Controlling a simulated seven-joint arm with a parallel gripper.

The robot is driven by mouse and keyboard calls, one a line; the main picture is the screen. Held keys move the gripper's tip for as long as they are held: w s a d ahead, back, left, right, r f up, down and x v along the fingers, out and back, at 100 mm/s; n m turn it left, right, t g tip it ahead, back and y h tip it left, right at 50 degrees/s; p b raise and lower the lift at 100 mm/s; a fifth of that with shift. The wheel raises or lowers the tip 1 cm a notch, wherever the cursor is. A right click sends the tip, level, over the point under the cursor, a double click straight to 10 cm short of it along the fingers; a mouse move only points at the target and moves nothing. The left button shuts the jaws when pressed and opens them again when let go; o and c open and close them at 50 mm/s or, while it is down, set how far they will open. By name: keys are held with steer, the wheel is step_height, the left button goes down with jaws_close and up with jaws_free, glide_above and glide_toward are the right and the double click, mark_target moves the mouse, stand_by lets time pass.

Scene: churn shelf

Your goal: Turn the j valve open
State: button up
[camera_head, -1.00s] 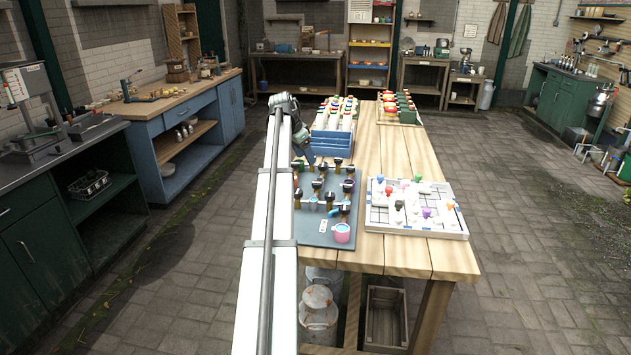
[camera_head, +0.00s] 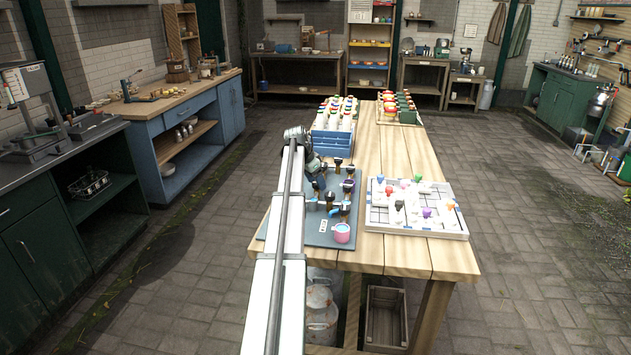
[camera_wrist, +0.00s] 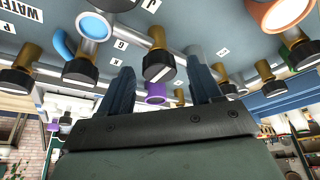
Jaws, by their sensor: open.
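The grey valve board (camera_head: 328,240) lies on the near left of the wooden table, with several black-knobbed brass valves on it; their letters are too small to read in the head view. In the wrist view a "J" label (camera_wrist: 156,5) sits beside a brass valve with a black knob (camera_wrist: 157,66) carrying a white line. My gripper (camera_head: 316,172) is over the board's left-middle part. In the wrist view its two blue fingers (camera_wrist: 160,72) are apart, with the J knob appearing between their tips. Nothing is held; whether the fingers reach around the knob cannot be told.
Other valves stand close by, including a G-side knob (camera_wrist: 80,67) and one at right (camera_wrist: 300,52). A white tray of coloured pieces (camera_head: 417,229) lies right; a blue crate of bottles (camera_head: 331,145) stands behind.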

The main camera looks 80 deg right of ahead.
steer(key=c, duration=1)
steer(key=shift+c, duration=0.2)
steer(key=shift+n, duration=0.3)
steer(key=n+t+h, duration=0.1)
steer(key=n, duration=0.2)
steer(key=shift+s+a+n, duration=0.1)
steer(key=shift+s+n, duration=0.05)
steer(key=shift+n, duration=0.25)
steer(key=n+t, duration=0.2)
steer(key=n, duration=0.2)
steer(key=shift+s+n, duration=0.15)
steer(key=shift+n, duration=0.15)
steer(key=n+t, duration=0.2)
steer(key=n, duration=0.2)
steer(key=shift+s, duration=0.1)
steer(key=shift+n+t+y, duration=0.4)
steer(key=shift+n+t, duration=0.3)
steer(key=shift+n, duration=1.7)
